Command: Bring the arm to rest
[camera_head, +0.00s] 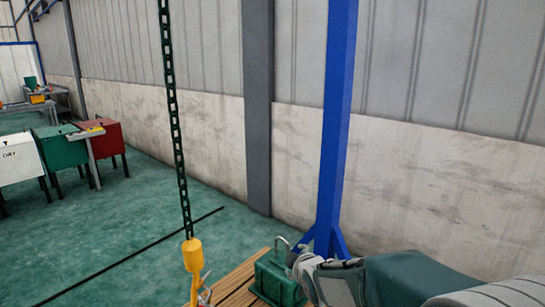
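My arm reaches in from the lower right corner. Its grey end with my gripper (297,262) is beside the green block (275,283), close to the metal shackle (282,246) on top of it. The fingers are small and partly hidden, so I cannot tell whether they are open or touch the block. The green block sits on a wooden pallet (237,290). A yellow hoist hook (192,257) hangs upright on a dark chain (174,110), to the left of the block and apart from it.
A blue post (336,120) with a flared foot stands just behind the block and my arm. A grey wall (430,170) runs along the back. White (18,160), green (60,150) and red (105,145) bins stand far left.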

